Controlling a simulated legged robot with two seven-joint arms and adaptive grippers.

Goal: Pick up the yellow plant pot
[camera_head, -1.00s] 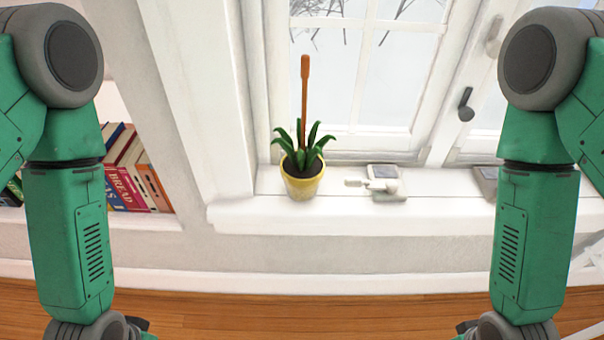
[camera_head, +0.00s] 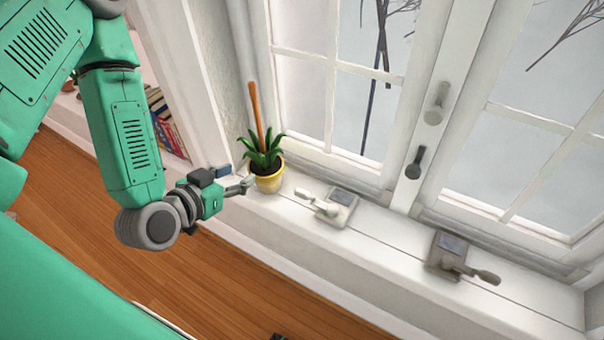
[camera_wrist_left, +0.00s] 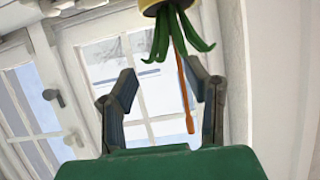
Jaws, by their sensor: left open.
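The yellow plant pot (camera_head: 270,182) stands upright on the white window sill near its left end. It holds dark soil, a green leafy plant (camera_head: 262,158) and an upright brown stick (camera_head: 256,112). My left gripper (camera_head: 246,183) is open at the pot's left side, with its fingertips close to it. I cannot tell whether they touch. In the left wrist view the pot (camera_wrist_left: 152,5) appears upside down at the top edge, beyond the open fingers (camera_wrist_left: 167,84). Leaves and the stick hang down in that view. My right gripper is not in view.
A window crank (camera_head: 330,207) is on the sill right of the pot, and a second crank (camera_head: 455,259) is farther right. A dark window handle (camera_head: 416,162) is above. Books (camera_head: 165,120) stand behind my left arm.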

